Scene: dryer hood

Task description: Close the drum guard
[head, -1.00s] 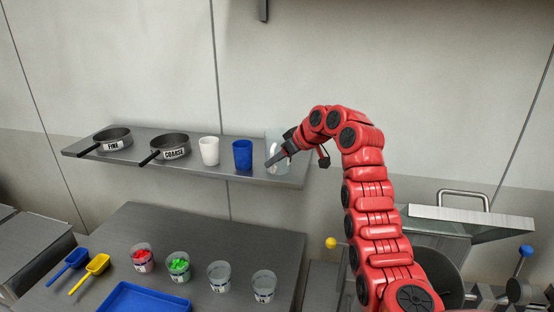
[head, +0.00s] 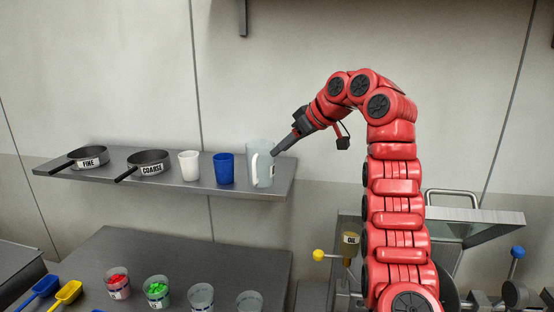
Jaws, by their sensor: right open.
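The drum guard (head: 492,235) appears to be the clear panel with a grey top edge and a metal handle (head: 452,194), at the right behind my right arm. It looks raised and tilted over the machine; my arm hides its left part. My right gripper (head: 277,150) is open and empty, high up at the left of the arm, by the top of the clear jug (head: 262,165). It is well away from the guard. I cannot tell whether it touches the jug. My left gripper is not in view.
The wall shelf (head: 100,185) holds two sieves, a white cup (head: 189,164), a blue cup (head: 223,168) and the jug. Below, a table (head: 200,258) carries scoops and several small cups. A yellow knob (head: 318,255), an oil container (head: 350,243) and a blue knob (head: 518,252) are near the machine.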

